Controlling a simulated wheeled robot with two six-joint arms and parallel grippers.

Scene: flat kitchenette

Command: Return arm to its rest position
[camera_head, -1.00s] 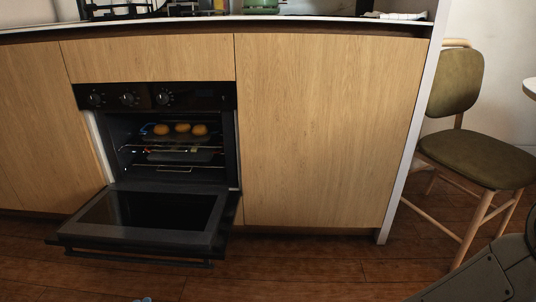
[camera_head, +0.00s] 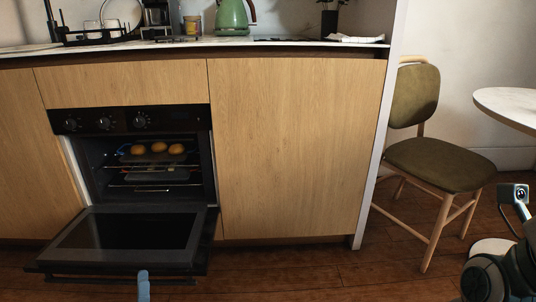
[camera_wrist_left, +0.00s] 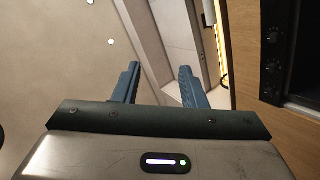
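My left gripper (camera_head: 143,286) shows only as a blue fingertip at the bottom edge of the head view, in front of the lowered oven door. In the left wrist view both blue fingers of this gripper (camera_wrist_left: 158,80) stand apart with nothing between them, so it is open and empty. Part of my right arm (camera_head: 500,272) shows at the lower right corner of the head view; its gripper fingers are not visible. The oven (camera_head: 131,122) stands open, with several round yellow-brown items (camera_head: 158,148) on a tray on its upper rack.
The oven door (camera_head: 120,236) hangs down flat and juts over the wooden floor. A chair (camera_head: 440,165) stands right of the cabinet, near a white round table (camera_head: 510,104). The counter above holds a green kettle (camera_head: 231,18) and a dish rack (camera_head: 98,34).

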